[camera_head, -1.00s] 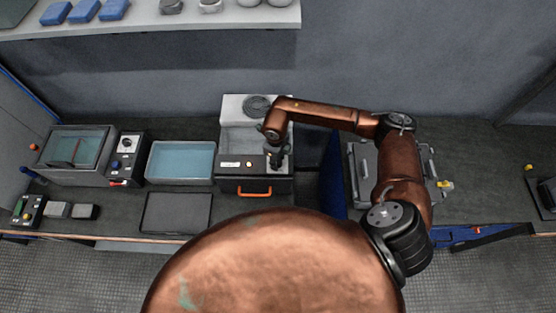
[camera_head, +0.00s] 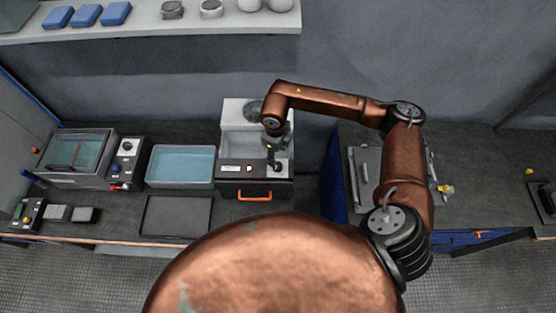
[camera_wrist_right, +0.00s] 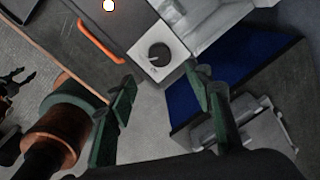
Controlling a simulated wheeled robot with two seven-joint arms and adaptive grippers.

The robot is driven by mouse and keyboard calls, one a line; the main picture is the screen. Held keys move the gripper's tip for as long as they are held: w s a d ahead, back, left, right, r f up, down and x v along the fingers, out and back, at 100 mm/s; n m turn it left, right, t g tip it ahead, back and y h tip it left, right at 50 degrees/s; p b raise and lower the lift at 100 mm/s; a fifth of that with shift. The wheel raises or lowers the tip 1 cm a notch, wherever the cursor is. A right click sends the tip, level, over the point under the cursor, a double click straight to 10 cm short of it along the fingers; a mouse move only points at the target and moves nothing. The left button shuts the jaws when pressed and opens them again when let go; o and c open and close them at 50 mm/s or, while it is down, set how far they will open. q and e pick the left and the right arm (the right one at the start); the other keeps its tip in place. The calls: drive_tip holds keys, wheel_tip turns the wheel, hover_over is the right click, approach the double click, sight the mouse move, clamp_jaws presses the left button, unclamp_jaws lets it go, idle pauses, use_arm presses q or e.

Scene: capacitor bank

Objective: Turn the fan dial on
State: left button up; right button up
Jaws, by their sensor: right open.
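The fan dial is a round black knob (camera_wrist_right: 157,56) on a pale square plate, at the front corner of the fume box (camera_head: 230,147). It shows clearly in the right wrist view; in the head view my gripper partly covers that spot. My right gripper (camera_head: 274,160) is over the dial's end of the box. In the wrist view its two green fingers (camera_wrist_right: 160,82) are apart, with the knob beyond the gap and nothing between them. A dark claw shape (camera_wrist_right: 18,85) at that view's left edge looks like my left gripper; its opening is unclear.
An orange handle (camera_head: 255,196) and a lit white button (camera_head: 249,169) are on the box front. Left of it are a blue-water tray (camera_head: 181,184), a dark flat mat (camera_head: 176,234) and a tank (camera_head: 68,184). A grey case (camera_head: 364,165) lies right, beyond a blue-sided gap.

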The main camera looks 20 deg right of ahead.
drive_tip(key=shift+s+a+r, duration=0.1)
drive_tip(key=shift+r, duration=1.35)
